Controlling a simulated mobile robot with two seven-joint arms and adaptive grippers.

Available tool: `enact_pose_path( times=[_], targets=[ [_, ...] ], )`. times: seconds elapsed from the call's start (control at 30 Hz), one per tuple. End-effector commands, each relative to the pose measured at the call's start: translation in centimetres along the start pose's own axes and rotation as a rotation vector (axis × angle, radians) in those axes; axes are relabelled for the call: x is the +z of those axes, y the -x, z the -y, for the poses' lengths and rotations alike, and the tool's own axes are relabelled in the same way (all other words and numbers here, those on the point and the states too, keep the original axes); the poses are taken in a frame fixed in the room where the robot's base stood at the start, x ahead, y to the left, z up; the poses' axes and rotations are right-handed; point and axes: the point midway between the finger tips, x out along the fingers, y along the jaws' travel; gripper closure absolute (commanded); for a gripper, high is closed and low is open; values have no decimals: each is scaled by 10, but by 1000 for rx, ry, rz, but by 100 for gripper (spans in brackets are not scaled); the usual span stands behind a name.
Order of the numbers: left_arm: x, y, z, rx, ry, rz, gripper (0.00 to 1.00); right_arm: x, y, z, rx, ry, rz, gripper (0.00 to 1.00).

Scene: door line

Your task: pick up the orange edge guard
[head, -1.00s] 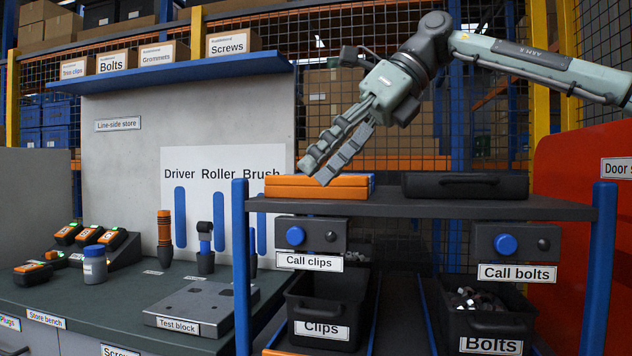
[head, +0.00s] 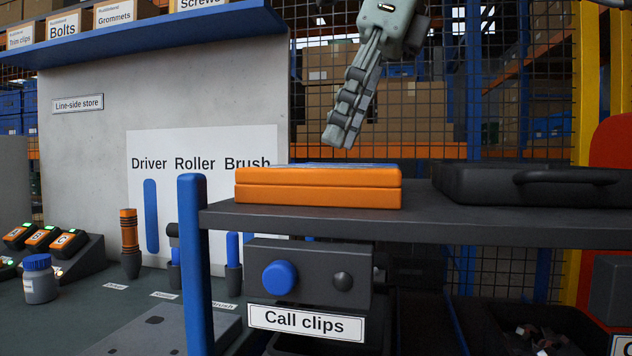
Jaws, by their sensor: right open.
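The orange edge guard (head: 318,186) is a flat orange block that looks like two stacked layers. It lies at the left end of the dark rack shelf (head: 480,227) in the head view, with a bluish strip along its top. My right gripper (head: 342,136) hangs above it, pointing down, with its fingers above the guard and a visible gap between. The gripper is open and empty. It is seen nearly side-on, so the finger spacing is hard to see. My left gripper is out of view.
A black case (head: 530,184) lies on the same shelf, right of the guard. A blue post (head: 194,260) rises at the shelf's left end. Below are a blue call button (head: 280,277) and the Call clips sign (head: 306,322). A wire mesh fence stands behind.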

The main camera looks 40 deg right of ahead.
Motion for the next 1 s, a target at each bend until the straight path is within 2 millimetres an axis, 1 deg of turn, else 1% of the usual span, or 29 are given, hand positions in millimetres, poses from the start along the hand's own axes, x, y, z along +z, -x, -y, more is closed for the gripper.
enact_pose_path(
  times=[0.03,0.2,0.4,0.53,0.73,0.77,1.0],
  targets=[
    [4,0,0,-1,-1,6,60,0,-7,0,2,1,-1,43],
    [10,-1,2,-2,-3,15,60,2,-27,-2,1,1,-2,43],
    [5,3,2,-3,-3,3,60,6,-56,-4,2,0,0,43],
    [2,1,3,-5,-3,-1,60,6,-64,-4,1,0,1,43],
    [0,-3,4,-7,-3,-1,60,6,-65,-4,0,-1,1,43],
    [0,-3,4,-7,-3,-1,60,6,-65,-4,0,-1,1,46],
    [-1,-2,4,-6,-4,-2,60,6,-64,-4,0,0,1,75]
  ],
)
